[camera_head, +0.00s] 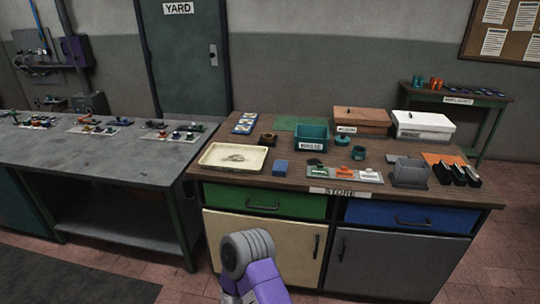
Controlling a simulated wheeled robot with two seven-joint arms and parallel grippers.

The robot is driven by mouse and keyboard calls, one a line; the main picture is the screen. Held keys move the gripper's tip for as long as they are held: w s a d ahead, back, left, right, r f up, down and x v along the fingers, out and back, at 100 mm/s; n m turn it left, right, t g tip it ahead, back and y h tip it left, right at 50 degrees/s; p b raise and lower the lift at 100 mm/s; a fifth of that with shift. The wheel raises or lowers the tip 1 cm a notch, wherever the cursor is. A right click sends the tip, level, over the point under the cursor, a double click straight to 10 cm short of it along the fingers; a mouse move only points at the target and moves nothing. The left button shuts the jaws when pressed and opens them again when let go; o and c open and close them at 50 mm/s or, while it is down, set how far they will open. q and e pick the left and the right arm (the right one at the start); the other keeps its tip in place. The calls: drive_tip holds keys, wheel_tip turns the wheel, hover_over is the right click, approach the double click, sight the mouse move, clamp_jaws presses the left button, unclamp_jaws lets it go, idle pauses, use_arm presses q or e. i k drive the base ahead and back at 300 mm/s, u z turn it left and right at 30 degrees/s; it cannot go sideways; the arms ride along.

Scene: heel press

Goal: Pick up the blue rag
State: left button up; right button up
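A small blue folded piece (280,168), which looks like the blue rag, lies on the wooden-topped store counter (441,190) near its front edge. It is just right of the cream tray (207,157) and left of a grey labelled strip with small coloured items. Nothing is on top of it. Neither of my grippers shows. A purple and grey link of one of my arms rises at the bottom centre, in front of the counter, apart from the rag. I cannot tell which arm it belongs to.
A teal bin (311,138) stands behind the rag. The grey strip (343,173), a grey holder (409,172) and several black-ended items stand to the right. A brown box (362,121) and a white box (423,125) are at the back. A grey workbench (95,155) stands left.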

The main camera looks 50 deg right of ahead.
sight(280, 167)
drive_tip(key=z, duration=0.65)
drive_tip(key=i, duration=1.3)
drive_tip(key=z, duration=1.2)
